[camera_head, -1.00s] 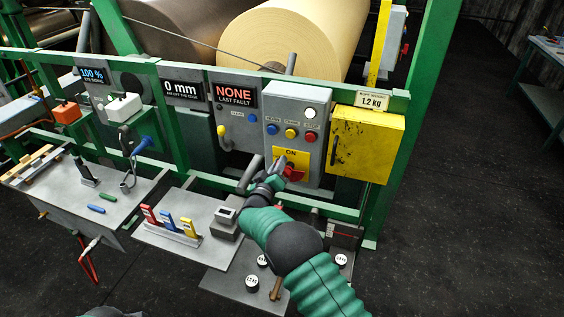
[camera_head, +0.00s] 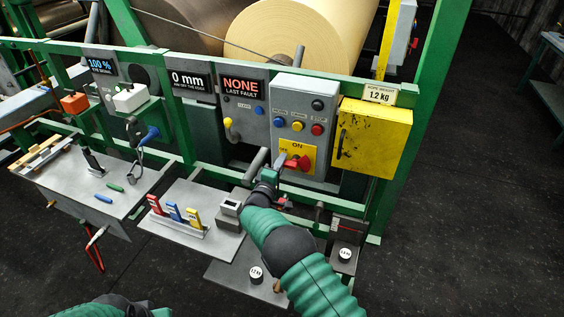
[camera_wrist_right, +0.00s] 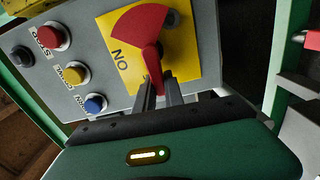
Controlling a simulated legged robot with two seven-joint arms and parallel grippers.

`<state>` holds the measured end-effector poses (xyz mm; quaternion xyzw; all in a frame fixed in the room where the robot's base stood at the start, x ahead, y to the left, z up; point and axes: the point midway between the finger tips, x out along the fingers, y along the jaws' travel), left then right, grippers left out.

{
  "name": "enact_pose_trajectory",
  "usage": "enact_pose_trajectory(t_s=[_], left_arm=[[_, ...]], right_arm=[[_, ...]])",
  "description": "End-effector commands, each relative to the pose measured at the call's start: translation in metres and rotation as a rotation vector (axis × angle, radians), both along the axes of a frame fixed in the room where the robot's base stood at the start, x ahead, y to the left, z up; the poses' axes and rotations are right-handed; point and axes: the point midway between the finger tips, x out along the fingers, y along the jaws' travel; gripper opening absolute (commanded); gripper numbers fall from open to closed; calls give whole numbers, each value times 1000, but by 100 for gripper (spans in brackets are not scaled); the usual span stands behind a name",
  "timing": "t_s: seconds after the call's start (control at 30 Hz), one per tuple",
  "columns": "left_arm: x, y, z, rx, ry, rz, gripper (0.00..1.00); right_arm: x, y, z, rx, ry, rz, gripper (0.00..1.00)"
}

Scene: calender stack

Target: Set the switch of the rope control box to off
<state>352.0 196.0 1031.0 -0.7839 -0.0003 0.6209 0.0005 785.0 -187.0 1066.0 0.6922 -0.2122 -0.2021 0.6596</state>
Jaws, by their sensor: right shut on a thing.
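The grey rope control box (camera_head: 318,92) hangs on the green rail, with coloured buttons and a dark lamp (camera_head: 317,104). Its yellow plate (camera_head: 311,151) reads ON at the top, with part of another label at left. The red switch (camera_head: 300,162) sits on this plate; its broad red part also shows in the right wrist view (camera_wrist_right: 139,28). My right gripper (camera_head: 273,170) is at the switch's left side. In the wrist view its two fingers (camera_wrist_right: 159,92) are shut around the narrow red handle end. My left gripper is out of view.
A yellow cabinet (camera_head: 378,137) stands close to the right of the box. A grey lever (camera_head: 256,165) sticks out just left of my right gripper.

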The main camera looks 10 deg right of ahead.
Motion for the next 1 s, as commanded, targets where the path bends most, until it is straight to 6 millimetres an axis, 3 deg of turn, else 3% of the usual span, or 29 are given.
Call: enact_pose_trajectory(t_s=[0.67, 0.7, 0.83, 1.0], left_arm=[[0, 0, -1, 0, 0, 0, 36], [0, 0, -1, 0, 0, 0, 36], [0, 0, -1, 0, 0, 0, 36], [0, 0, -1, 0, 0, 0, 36]], right_arm=[[0, 3, -6, -50, 41, 5, 0], [0, 3, -6, -50, 41, 5, 17], [0, 2, -5, -49, 39, 4, 34], [-1, 1, -4, -51, 37, 2, 35]])
